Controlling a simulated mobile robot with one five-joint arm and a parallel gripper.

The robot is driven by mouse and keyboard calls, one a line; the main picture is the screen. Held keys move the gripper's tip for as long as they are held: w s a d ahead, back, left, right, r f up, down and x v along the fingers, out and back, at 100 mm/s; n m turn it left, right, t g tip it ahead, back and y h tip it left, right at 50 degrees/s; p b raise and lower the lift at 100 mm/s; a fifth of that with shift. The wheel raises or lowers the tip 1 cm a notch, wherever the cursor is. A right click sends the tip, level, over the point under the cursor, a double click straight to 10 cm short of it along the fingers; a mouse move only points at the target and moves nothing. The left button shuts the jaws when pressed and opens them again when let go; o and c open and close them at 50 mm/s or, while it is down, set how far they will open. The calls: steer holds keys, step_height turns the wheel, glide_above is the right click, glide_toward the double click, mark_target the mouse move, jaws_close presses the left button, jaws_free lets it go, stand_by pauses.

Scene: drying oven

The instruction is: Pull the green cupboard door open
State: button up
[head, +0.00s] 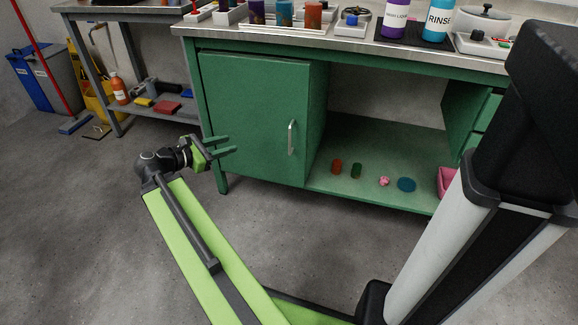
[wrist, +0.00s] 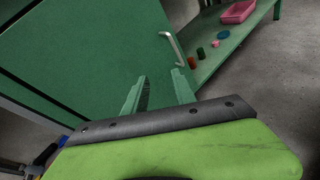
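The green cupboard door (head: 255,115) is on the left of the green workbench and looks shut or nearly shut; I cannot tell which. Its pale upright bar handle (head: 292,137) is near the door's right edge. In the wrist view the door (wrist: 100,50) fills the upper left, and the handle (wrist: 173,49) lies ahead, beyond my fingertips. My gripper (head: 229,145) is in front of the door's lower left part, left of the handle and apart from it. Its two green fingers (wrist: 160,85) are spread, with nothing between them.
The open shelf (head: 365,189) right of the door holds several small items and a pink bin (head: 446,182). Bottles and trays stand on the bench top (head: 350,45). A grey side table (head: 130,12) stands at left. The floor (head: 80,220) before the bench is clear.

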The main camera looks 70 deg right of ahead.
steer(key=s+d+f+n+g+h+b, duration=0.1)
steer(key=s+d+f+n+g+b, duration=0.1)
steer(key=s+d+f+b, duration=0.45)
steer(key=shift+g+h, duration=0.4)
steer(key=x, duration=0.5)
steer(key=b+x, duration=0.1)
steer(key=x, duration=0.4)
steer(key=r+x, duration=0.1)
steer(key=x, duration=0.4)
steer(key=shift+s, duration=0.1)
jaws_close()
